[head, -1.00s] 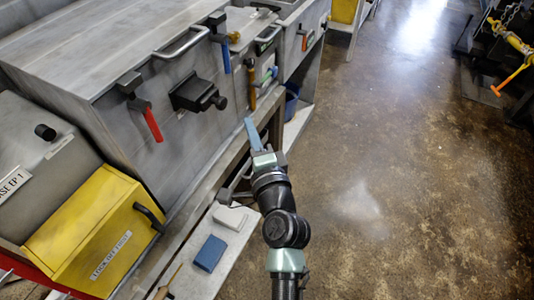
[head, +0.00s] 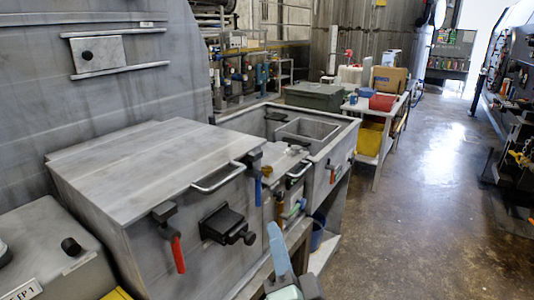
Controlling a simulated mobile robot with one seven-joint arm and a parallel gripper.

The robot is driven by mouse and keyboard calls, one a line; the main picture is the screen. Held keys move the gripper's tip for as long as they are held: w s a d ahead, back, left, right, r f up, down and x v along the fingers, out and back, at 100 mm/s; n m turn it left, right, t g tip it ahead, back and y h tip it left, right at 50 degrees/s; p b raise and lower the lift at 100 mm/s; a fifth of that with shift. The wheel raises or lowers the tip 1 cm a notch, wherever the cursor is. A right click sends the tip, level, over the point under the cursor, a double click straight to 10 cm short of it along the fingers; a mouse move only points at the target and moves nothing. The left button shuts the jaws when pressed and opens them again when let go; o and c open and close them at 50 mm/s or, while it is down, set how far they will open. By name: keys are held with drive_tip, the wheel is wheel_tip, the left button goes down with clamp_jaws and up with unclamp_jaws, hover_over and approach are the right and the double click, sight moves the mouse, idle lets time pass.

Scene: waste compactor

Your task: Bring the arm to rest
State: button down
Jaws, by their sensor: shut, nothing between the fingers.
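My gripper (head: 279,250) shows at the bottom centre of the head view. Its light blue fingers are together and point up, with nothing held. The pale green wrist part (head: 285,293) is cut off by the lower picture edge, and the rest of my arm is out of view. The gripper appears in front of the grey metal compactor box (head: 150,170); I see no contact with it.
The box front carries a red-handled lever (head: 178,254), a black latch (head: 228,225) and a blue-handled lever (head: 258,191). An open metal bin (head: 305,128) adjoins it. A white table (head: 381,146) with boxes stands behind. The floor (head: 430,220) at right is clear.

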drive_tip(key=s+a+r+n+t, duration=0.15)
drive_tip(key=r+n, duration=0.25)
drive_tip(key=r, duration=0.6)
drive_tip(key=s+a+r+n+t, duration=0.1)
drive_tip(key=s+r+n+t, duration=0.15)
drive_tip(key=r, duration=0.85)
drive_tip(key=s+r+n+t+h, duration=0.3)
drive_tip(key=s+r, duration=0.6)
drive_tip(key=r, duration=0.4)
drive_tip(key=shift+s+d+n+t, duration=0.25)
drive_tip(key=shift+d+n+t, duration=0.05)
drive_tip(key=shift+n+t, duration=0.25)
